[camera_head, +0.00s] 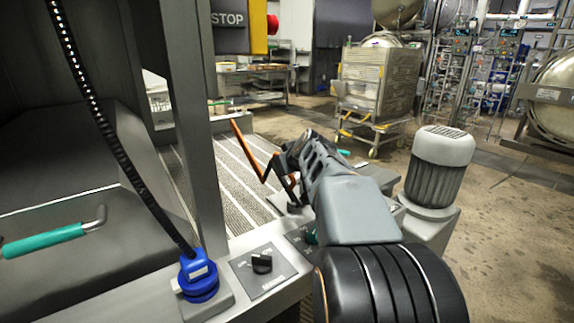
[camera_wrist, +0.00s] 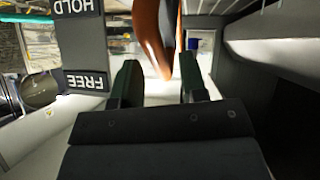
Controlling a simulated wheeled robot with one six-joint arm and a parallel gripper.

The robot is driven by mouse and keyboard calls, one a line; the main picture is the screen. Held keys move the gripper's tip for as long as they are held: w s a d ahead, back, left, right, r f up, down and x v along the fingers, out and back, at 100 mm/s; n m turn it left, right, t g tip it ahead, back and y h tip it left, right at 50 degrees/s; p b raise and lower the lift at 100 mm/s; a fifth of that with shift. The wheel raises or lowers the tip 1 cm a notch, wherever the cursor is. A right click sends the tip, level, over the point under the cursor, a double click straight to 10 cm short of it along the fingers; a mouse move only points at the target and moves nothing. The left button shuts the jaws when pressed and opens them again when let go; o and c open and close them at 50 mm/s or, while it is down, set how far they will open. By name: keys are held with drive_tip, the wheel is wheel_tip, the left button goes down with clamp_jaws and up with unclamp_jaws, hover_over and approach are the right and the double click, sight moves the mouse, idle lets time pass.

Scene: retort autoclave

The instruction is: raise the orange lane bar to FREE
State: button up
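The orange lane bar (camera_head: 245,150) shows in the head view as a thin bent orange bar rising up and to the left above the striped conveyor lane. In the wrist view the orange bar (camera_wrist: 152,38) comes down from the top edge, its rounded end between my fingers. My gripper (camera_wrist: 160,82) is open, its two dark fingers apart with a gap visible on each side of the bar. In the head view my gripper (camera_head: 287,172) is at the bar's lower part, partly hidden by my wrist. The FREE label (camera_wrist: 86,81) and HOLD label (camera_wrist: 77,8) appear upside down, left of the bar.
A rotary switch (camera_head: 262,264) and a blue connector (camera_head: 198,276) sit on the front ledge. A grey post (camera_head: 190,120) stands left of the lane. A motor (camera_head: 439,165) stands right of my arm. A loaded cart (camera_head: 378,85) is farther back, with open floor around it.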

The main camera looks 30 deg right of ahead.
drive_tip(key=p+v, duration=0.1)
drive_tip(key=v, duration=1.2)
drive_tip(key=shift+s+r, duration=0.15)
drive_tip(key=shift+s, duration=0.2)
drive_tip(key=shift+a, duration=0.1)
